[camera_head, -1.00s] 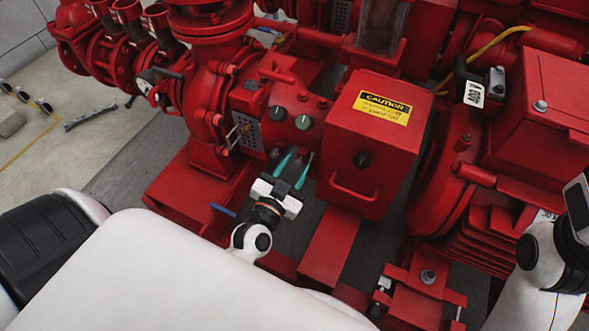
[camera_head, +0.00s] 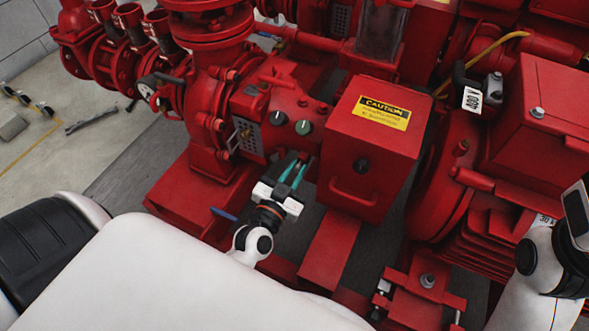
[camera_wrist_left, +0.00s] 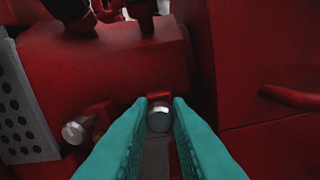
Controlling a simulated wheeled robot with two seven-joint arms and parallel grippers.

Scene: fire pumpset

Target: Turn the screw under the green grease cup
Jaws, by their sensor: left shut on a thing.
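The green grease cup (camera_head: 303,127) sits on the red pump body, with a dark cup (camera_head: 276,118) to its left. My left gripper (camera_head: 296,163) has its teal fingers reaching up at the pump just below the green cup. In the left wrist view, a round silver screw head (camera_wrist_left: 160,118) sits between the fingertips, which are shut on it. A second silver screw (camera_wrist_left: 74,132) stands to the left, clear of the fingers. In the head view the fingers hide the held screw. My right gripper is out of view; only part of that arm shows at the right.
A red box with a yellow caution label (camera_head: 382,112) stands close to the right of my left gripper. A perforated grey plate (camera_head: 247,136) is to its left. A blue handle (camera_head: 224,214) lies lower left. Open floor (camera_head: 95,150) shows at the far left.

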